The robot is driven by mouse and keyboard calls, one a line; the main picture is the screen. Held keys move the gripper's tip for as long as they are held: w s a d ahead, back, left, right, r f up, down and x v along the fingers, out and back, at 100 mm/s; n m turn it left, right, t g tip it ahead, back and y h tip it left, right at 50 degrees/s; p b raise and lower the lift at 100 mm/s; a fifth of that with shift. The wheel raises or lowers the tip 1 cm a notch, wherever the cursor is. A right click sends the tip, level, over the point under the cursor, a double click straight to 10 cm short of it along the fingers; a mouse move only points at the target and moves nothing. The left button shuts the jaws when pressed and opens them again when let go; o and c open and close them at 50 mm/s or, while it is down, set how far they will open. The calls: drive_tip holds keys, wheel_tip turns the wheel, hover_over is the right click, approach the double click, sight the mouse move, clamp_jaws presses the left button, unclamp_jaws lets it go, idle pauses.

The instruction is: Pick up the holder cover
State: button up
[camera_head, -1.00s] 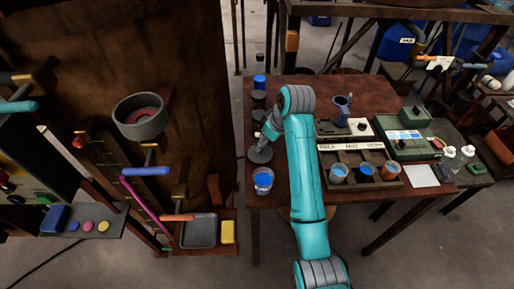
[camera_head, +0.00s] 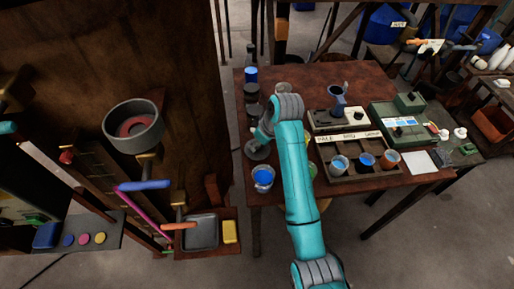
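My teal arm reaches over the brown table. My gripper (camera_head: 262,136) is at the table's left edge, small and partly hidden by my own wrist, so its fingers cannot be made out. A dark grey round flat piece (camera_head: 257,152) is directly below it and may be the holder cover; I cannot tell for sure, nor whether the gripper touches it. A glass cup with blue liquid (camera_head: 263,178) stands just in front of the round piece. Dark round jars (camera_head: 253,111) stand behind the gripper along the left edge.
A labelled rack (camera_head: 352,177) holds three cups of coloured liquid. Behind it are a pale device (camera_head: 335,118) and a green box (camera_head: 398,124). A white pad (camera_head: 420,162) lies at right. A tall brown cabinet (camera_head: 120,50) with a grey bowl (camera_head: 133,128) stands left, across a gap.

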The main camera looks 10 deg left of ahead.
drive_tip(key=shift+f, duration=0.1)
clamp_jaws()
